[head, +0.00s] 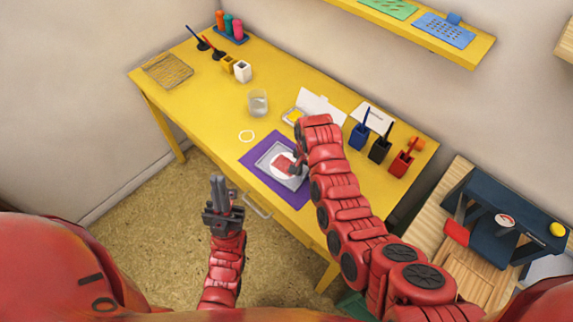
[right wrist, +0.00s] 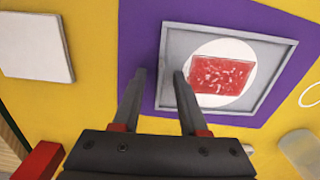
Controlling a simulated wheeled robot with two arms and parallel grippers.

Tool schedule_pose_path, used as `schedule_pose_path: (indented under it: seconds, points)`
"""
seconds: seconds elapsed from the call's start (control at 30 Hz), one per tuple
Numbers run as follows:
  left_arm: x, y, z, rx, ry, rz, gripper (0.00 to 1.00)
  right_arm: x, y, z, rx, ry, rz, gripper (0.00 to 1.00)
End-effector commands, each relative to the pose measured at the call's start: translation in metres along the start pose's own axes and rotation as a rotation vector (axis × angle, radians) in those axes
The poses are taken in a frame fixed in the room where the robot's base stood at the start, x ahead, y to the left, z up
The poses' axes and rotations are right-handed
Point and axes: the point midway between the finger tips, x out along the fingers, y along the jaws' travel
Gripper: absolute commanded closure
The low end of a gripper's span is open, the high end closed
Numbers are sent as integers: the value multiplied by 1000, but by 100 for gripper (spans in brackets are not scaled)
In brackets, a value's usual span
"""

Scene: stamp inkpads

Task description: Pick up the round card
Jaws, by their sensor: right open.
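The round card (head: 281,162) is white with a red speckled rectangle (right wrist: 222,75) on it. It lies in a grey square tray (head: 262,161) on a purple mat (head: 250,160). In the right wrist view the card (right wrist: 247,50) shows whole except where a finger edges its left side. My right gripper (right wrist: 160,72) is open, its fingers over the tray's left side, with the card just to their right. I cannot tell whether they touch it. In the head view my right arm partly covers the tray. My left gripper (head: 219,182) is empty, in front of the table; its fingers look close together.
A white ring (head: 247,136) and a glass (head: 258,102) stand left of and behind the mat. Blue, black and red holders (head: 380,149) stand at the right. A pale square (right wrist: 35,45) lies left of the mat in the right wrist view. The table's left middle is clear.

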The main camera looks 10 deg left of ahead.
Motion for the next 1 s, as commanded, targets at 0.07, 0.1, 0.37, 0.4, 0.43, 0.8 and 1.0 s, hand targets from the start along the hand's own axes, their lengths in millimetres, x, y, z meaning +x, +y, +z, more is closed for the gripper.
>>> schedule_pose_path:
  seconds: [0.07,0.1,0.37,0.4,0.43,0.8,1.0]
  points:
    - [0,0,0,0,0,0,100,0,0,0,0,0,0,57]
    - [0,0,0,0,0,0,100,0,0,0,0,0,0,59]
    - [0,0,0,0,0,0,100,0,0,0,0,0,0,100]
    - [0,0,0,0,0,0,100,0,0,0,0,0,0,100]
    - [-1,0,0,0,0,0,100,0,0,0,0,0,0,100]
    - [0,0,0,0,0,0,100,0,0,0,0,0,0,100]
    - [-1,0,0,0,0,0,100,0,0,0,0,0,0,100]
